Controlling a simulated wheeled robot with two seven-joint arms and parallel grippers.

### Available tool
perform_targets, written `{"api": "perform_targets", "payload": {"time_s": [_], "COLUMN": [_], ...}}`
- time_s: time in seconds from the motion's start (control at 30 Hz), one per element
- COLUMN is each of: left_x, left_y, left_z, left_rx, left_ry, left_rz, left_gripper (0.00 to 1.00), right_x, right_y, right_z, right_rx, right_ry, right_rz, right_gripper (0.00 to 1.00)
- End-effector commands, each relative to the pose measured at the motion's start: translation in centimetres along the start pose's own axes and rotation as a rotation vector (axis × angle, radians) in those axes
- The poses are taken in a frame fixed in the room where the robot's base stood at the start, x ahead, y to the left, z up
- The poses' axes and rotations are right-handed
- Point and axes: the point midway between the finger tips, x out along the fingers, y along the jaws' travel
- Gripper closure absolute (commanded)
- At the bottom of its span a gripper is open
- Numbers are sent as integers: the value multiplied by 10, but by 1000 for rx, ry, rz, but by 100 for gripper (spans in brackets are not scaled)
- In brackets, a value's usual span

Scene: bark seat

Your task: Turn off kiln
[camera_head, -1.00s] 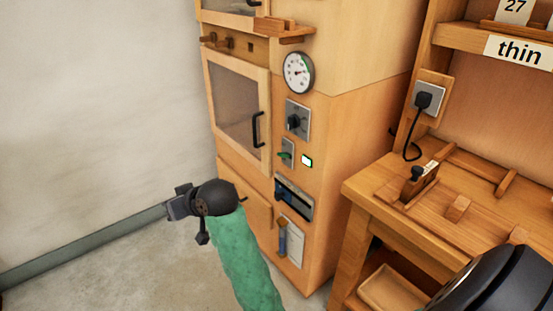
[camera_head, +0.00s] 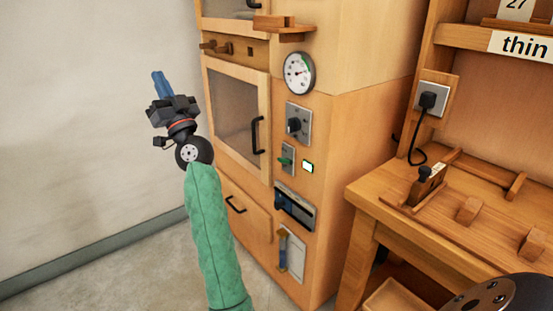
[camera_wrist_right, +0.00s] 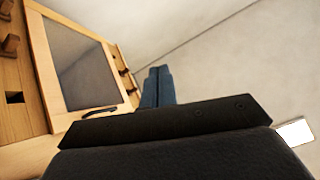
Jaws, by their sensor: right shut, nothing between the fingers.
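The kiln is a tall wooden cabinet (camera_head: 350,130) with a glass-windowed door (camera_head: 235,110) and a black handle. On its front are a round gauge (camera_head: 299,73), a black rotary knob (camera_head: 294,125) on a grey plate, a small green switch (camera_head: 286,161) and a lit white-green indicator (camera_head: 307,167) beside it. My right gripper (camera_head: 160,82) is shut and empty, blue fingers pointing up, left of the kiln door and apart from it. In the right wrist view its fingers (camera_wrist_right: 155,85) show near the kiln door (camera_wrist_right: 85,65). My left gripper is not in view.
Below the switch are a dark slotted panel with a blue lever (camera_head: 294,205) and a clipboard-like plate (camera_head: 292,252). A wooden workbench (camera_head: 450,215) stands at right, with a plugged socket (camera_head: 432,98) above it. The wall and floor at left are clear.

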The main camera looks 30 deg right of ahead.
Motion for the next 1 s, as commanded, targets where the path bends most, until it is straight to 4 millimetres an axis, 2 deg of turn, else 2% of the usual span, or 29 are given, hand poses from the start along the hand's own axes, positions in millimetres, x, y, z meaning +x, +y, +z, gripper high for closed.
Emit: {"api": "perform_targets", "payload": {"time_s": [0.23,0.47,0.7,1.0], "left_x": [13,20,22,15], "left_y": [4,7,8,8], "left_z": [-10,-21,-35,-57], "left_rx": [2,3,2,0], "left_ry": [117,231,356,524], "left_rz": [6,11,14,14], "left_gripper": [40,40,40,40], "right_x": [-8,-35,-77,-143], "right_y": [57,114,165,206], "right_z": [-16,-19,-10,10], "right_rx": [-76,-171,-286,-439], "right_ry": [184,266,243,45], "right_rz": [255,551,893,1321], "right_gripper": [100,100,100,100]}}
